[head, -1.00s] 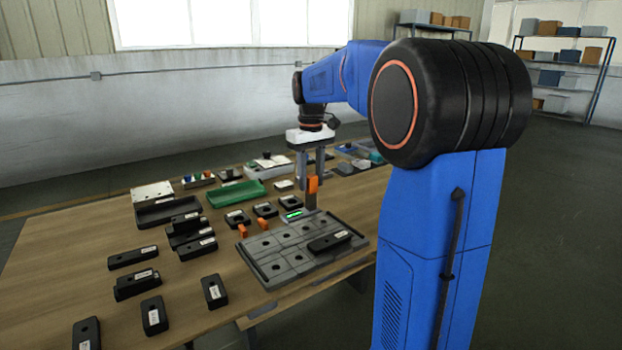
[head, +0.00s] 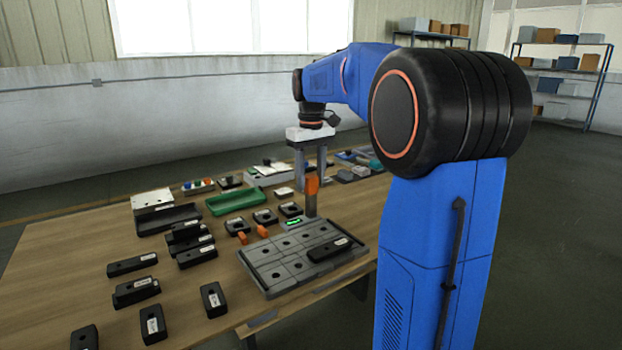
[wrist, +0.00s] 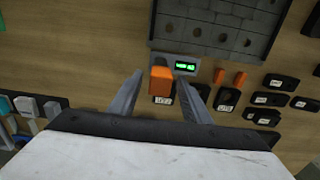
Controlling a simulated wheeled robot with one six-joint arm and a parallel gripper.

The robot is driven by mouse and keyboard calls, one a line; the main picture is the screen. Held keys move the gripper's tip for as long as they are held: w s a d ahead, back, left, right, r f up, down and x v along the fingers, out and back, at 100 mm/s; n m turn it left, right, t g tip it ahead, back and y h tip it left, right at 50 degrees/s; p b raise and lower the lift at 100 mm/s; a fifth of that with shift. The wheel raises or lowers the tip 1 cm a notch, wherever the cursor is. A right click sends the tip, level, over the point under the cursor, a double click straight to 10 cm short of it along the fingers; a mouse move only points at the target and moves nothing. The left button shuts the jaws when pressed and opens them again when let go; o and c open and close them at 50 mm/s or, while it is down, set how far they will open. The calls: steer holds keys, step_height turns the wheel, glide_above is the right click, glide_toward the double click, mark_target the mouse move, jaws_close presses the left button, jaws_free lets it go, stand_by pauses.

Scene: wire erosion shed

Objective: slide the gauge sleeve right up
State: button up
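The gauge sleeve (head: 312,186) is an orange block on an upright grey post (head: 311,206) at the back edge of the grey slotted plate (head: 272,278). A small green-lit display (head: 293,221) sits beside the post's foot. My gripper (head: 310,182) points down at the sleeve with its two grey fingers apart. In the wrist view the sleeve (wrist: 161,80) shows between the fingertips of my gripper (wrist: 160,77), with a small gap on each side. I cannot tell whether the fingertips are level with the sleeve or a little above it.
A black block (head: 333,249) lies on the plate. Two small orange pieces (head: 262,231) stand next to the plate's back left. Several black blocks (head: 153,323) are spread over the left of the table.

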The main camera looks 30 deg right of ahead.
mark_target(311, 176)
steer(key=shift+r, duration=0.1)
step_height(311, 176, up, 17)
stand_by(0.7)
steer(key=shift+s, duration=0.1)
steer(key=s+a+f+t, duration=0.1)
steer(key=s+a+f, duration=0.4)
steer(key=s+f, duration=0.5)
steer(key=s+a+f+t, duration=0.2)
steer(key=s+a+f, duration=0.3)
steer(key=s+f, duration=0.5)
steer(key=s+a+f+t, duration=0.1)
steer(key=s+a+f, duration=0.5)
steer(key=s+f, duration=0.4)
steer(key=shift+f+t, duration=0.4)
steer(key=shift+f, duration=0.5)
